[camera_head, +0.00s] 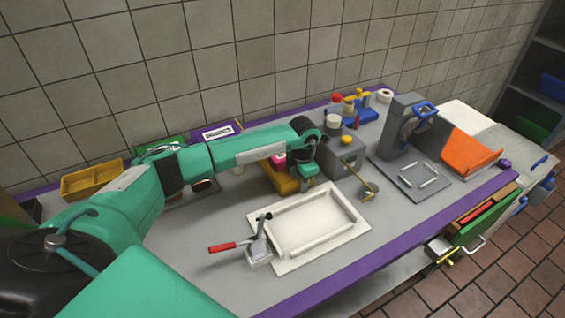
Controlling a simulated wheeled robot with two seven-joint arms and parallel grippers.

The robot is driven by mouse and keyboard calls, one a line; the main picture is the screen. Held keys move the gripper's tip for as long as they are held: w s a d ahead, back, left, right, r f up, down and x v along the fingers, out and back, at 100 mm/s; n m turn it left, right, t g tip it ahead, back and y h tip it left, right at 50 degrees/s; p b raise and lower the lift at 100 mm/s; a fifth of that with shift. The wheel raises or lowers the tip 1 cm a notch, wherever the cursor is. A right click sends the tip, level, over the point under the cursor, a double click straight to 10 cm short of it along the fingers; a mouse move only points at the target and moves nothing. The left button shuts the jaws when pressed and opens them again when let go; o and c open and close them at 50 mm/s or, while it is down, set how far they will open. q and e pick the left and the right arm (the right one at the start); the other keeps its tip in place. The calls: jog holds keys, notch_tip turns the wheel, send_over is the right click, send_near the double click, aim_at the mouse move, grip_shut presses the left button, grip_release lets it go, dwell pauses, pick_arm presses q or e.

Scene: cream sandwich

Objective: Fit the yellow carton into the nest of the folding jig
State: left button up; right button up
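My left arm reaches in from the left, and its wrist bends down over the middle of the counter. My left gripper (303,171) is small and partly hidden by the wrist. It is at the right end of a yellow carton (282,180), touching or very close to it. Whether its fingers are closed on the carton cannot be made out. A pink patch shows at the carton's back. The folding jig is a pale plate (352,236) with a raised rectangular frame, its nest empty, just in front of the carton. A red-handled toggle clamp (258,250) is at its left edge. My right gripper is not in view.
A grey box (341,157) stands right of the gripper, with a brass-coloured tool (366,190) before it. A grey press (405,125) and an orange chute (470,151) are further right. A yellow tray (92,181) sits at the left.

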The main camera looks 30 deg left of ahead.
pick_arm(q)
grip_shut()
dwell(0.3)
